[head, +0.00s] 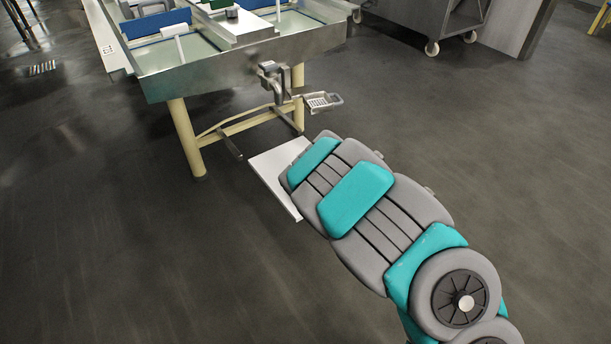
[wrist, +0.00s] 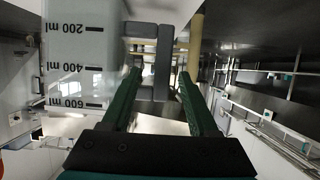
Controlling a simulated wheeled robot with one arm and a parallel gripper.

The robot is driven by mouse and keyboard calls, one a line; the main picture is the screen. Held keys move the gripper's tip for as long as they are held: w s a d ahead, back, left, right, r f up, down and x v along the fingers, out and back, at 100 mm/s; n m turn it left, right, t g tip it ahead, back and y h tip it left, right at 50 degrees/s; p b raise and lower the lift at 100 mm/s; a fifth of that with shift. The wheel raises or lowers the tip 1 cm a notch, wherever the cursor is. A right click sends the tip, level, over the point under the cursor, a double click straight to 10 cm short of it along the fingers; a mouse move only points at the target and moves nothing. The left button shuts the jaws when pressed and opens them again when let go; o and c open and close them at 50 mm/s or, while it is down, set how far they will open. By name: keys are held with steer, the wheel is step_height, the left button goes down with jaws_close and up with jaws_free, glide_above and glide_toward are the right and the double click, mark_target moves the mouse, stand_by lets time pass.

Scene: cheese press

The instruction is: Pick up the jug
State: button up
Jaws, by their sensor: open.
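The jug (wrist: 85,60) is a translucent whitish vessel with black 200, 400 and 600 ml marks. It fills the upper left of the wrist view and is cut off by the frame edge. A grey upright bar, which looks like its handle (wrist: 162,65), stands between and beyond the fingertips. My gripper (wrist: 159,74) has two dark green fingers, spread apart with a gap between them. I cannot tell whether either finger touches the handle. In the head view my own arm covers the gripper, and I do not see the jug there.
A steel vat (head: 245,50) on cream legs stands at the upper left, with a tap and a small perforated tray (head: 322,100) at its front corner. A wheeled steel cart (head: 432,20) is behind.

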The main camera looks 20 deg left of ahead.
steer(key=shift+w+a+f, duration=0.45)
steer(key=shift+a+f, duration=0.1)
steer(key=shift+a, duration=0.05)
steer(key=x, duration=0.4)
steer(key=shift+a+b, duration=0.1)
steer(key=shift+b, duration=0.25)
jaws_close()
stand_by(0.8)
